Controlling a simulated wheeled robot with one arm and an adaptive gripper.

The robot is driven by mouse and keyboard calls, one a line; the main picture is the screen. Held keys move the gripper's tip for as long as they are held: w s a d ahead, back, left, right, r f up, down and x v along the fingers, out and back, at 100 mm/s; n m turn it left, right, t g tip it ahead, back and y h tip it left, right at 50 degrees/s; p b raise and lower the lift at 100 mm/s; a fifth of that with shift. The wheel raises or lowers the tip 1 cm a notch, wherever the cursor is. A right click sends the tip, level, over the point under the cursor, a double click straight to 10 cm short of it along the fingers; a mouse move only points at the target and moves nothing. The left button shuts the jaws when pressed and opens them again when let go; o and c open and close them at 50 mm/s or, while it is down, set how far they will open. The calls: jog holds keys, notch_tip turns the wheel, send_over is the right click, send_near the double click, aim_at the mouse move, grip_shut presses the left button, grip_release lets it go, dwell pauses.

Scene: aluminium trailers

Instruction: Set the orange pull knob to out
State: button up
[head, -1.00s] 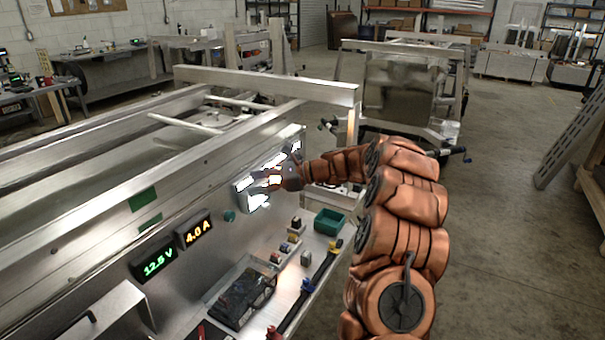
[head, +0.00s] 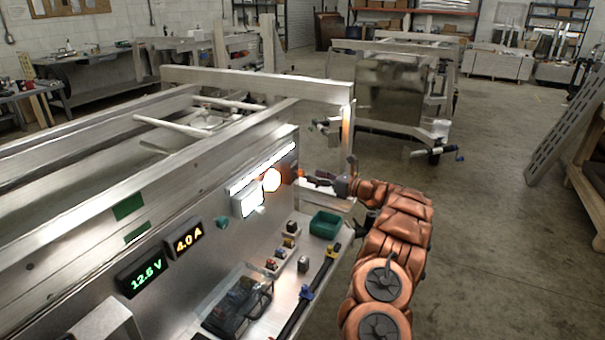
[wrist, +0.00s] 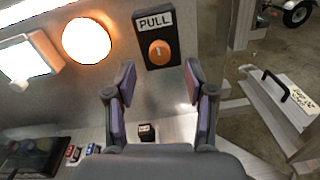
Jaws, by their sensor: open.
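The orange pull knob (wrist: 159,53) is a round button-like knob on a black plate, under a white label (wrist: 154,20) reading PULL. In the wrist view it lies just beyond the fingertips, between the two finger lines. My gripper (wrist: 160,80) is open, with one purple-grey padded finger on each side and nothing between them. I see no finger touching the knob, and the exact gap cannot be told. In the head view my gripper (head: 318,181) is at the right end of the metal panel (head: 190,262); the knob is too small there to make out clearly.
A glowing round lamp (wrist: 87,40) and a lit square lamp (wrist: 30,58) sit left of the knob. Below the panel, a shelf holds a green bin (head: 326,224), small blocks and a clear-lidded box (head: 238,300). Open floor lies right of my arm.

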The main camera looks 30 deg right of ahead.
aim_at(303, 174)
jog(key=shift+p+x, duration=0.6)
jog(key=shift+x, duration=2.45)
jog(key=shift+c, duration=0.3)
grip_shut()
jog(key=shift+f, duration=0.1)
